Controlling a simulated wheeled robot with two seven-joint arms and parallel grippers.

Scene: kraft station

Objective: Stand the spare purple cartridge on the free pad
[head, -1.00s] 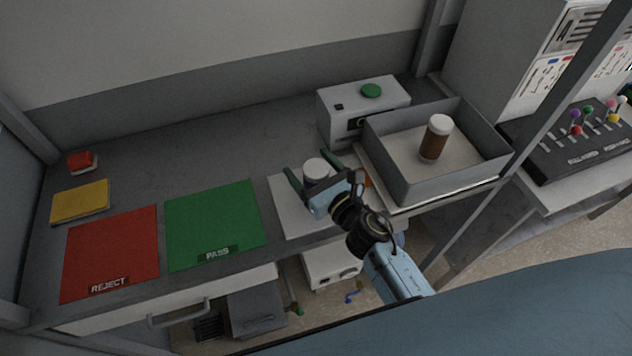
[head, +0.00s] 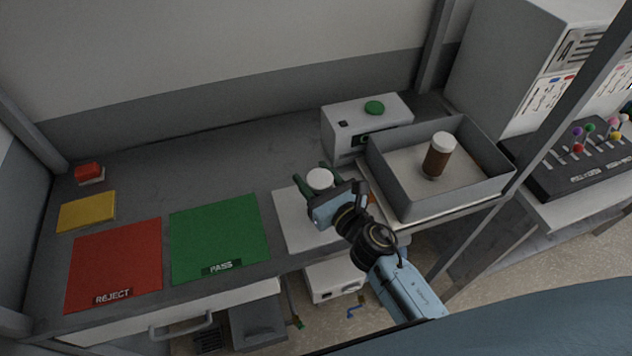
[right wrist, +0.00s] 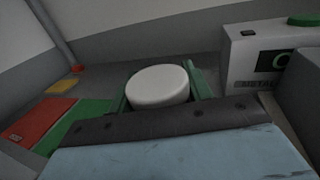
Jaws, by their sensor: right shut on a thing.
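A white-capped cartridge (head: 320,179) stands above the near right part of the station, over the white pad (head: 285,219). Its body is mostly hidden by my right gripper (head: 314,176), so its purple colour does not show clearly now. The right gripper's green fingers are shut on it, one on each side. In the right wrist view its round white cap (right wrist: 158,86) sits between the green fingers. Whether its base touches the pad is hidden. The red REJECT pad (head: 115,262) and green PASS pad (head: 219,235) are bare. My left gripper is not in view.
A grey box with a green button (head: 342,138) stands behind the gripper. A grey tray (head: 400,193) to the right holds a brown bottle (head: 437,160) with a white cap.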

